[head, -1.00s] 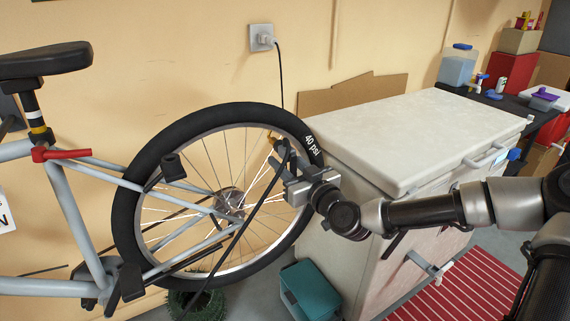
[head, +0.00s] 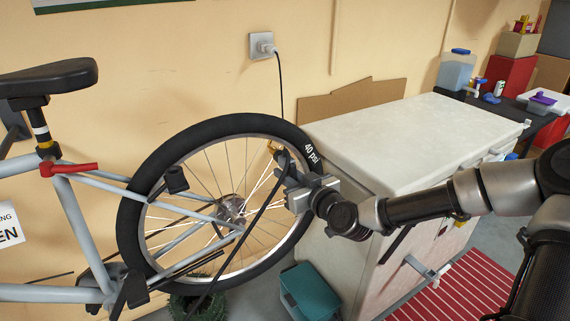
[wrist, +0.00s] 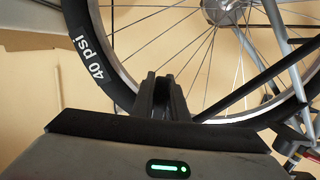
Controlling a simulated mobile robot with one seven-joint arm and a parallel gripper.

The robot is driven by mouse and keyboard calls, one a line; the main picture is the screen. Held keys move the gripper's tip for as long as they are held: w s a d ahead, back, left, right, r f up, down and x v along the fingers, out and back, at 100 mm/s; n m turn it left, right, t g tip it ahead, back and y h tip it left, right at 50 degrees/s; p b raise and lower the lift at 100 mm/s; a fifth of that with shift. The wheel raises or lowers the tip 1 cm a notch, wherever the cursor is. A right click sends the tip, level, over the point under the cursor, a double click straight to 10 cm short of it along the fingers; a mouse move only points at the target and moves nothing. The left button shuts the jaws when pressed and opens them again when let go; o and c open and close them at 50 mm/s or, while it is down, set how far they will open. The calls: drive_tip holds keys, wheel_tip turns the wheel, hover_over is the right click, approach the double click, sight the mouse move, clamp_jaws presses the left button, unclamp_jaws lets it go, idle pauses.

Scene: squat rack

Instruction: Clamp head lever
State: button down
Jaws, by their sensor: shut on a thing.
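The bicycle's rear wheel (head: 124,205), with a black tyre marked "40 psi", stands at the centre left of the head view. My gripper (head: 284,160) is at the rim's upper right, shut on what looks like the dark pump head at the end of a black hose (head: 234,244). A small orange piece (head: 273,147), which may be the head lever, shows just beyond the fingertips. In the wrist view the dark fingers (wrist: 165,97) are close together in front of the rim. The hose (wrist: 240,92) runs towards them. The valve and the exact grip are hidden.
A white chest freezer (head: 400,135) stands just right of the wheel, close to my arm. A teal box (head: 310,290) is on the floor below. Behind are the wall and an outlet (head: 262,45) with a cable. A red striped mat (head: 470,290) lies at the lower right.

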drive_tip(key=g+p, duration=0.1)
drive_tip(key=p, duration=0.1)
drive_tip(key=s+g+h+p, duration=0.1)
drive_tip(key=p, duration=0.1)
drive_tip(key=shift+d+r+p, duration=0.25)
drive_tip(key=shift+r+p, duration=0.05)
drive_tip(key=s+g+h+p, duration=0.1)
drive_tip(key=g+p, duration=0.1)
drive_tip(key=s+d+g+h+p, duration=0.1)
drive_tip(key=g+h+p, duration=0.1)
drive_tip(key=p, duration=0.1)
drive_tip(key=s+d+f+g+h+p, duration=0.1)
drive_tip(key=g+h+p, duration=0.1)
drive_tip(key=g, duration=0.1)
drive_tip(key=shift+p, duration=0.35)
drive_tip(key=shift+s+d+f+g+h+p, duration=0.1)
drive_tip(key=shift+s+d+g+h+p, duration=0.15)
drive_tip(key=shift+g+h+p, duration=0.2)
drive_tip(key=shift+s+f, duration=0.1)
drive_tip(key=c, duration=1.7)
unclamp_jaws()
drive_tip(key=v, duration=0.5)
drive_tip(key=p+v, duration=0.1)
drive_tip(key=v, duration=1.1)
drive_tip(key=shift+d+r+p, duration=0.1)
drive_tip(key=shift+r+p, duration=0.2)
drive_tip(key=shift+r, duration=0.05)
